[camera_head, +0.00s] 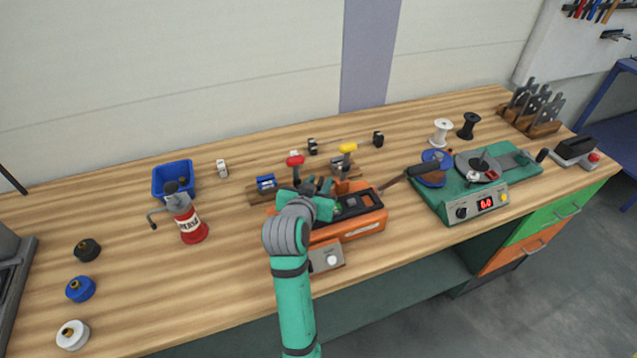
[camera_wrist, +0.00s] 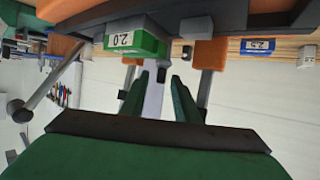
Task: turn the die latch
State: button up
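The orange machine (camera_head: 372,222) stands on the bench under my gripper. A lever with a red knob (camera_head: 295,160) and one with a yellow knob (camera_head: 348,147) rise at its back; I cannot tell which part is the die latch. My gripper (camera_head: 318,188) is over the machine's left part and hides some of it. In the wrist view, which is upside down, the green fingers of my gripper (camera_wrist: 162,80) are apart with nothing between them. A green die block marked 2.0 (camera_wrist: 138,42) is close beyond the fingertips. A grey rod with a round end (camera_wrist: 45,88) is at the left.
A blue block shows behind the machine (camera_head: 266,184) and in the wrist view (camera_wrist: 258,45). A blue bin (camera_head: 172,178) and a red grease can (camera_head: 190,222) stand left. A green turntable unit (camera_head: 470,190) stands right.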

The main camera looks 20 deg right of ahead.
grip_shut()
jog(key=shift+w+m+g+h, duration=0.1)
jog(key=shift+m+g+h, duration=0.2)
jog(key=shift+h, duration=0.1)
jog(key=shift+m+h, duration=0.5)
grip_release()
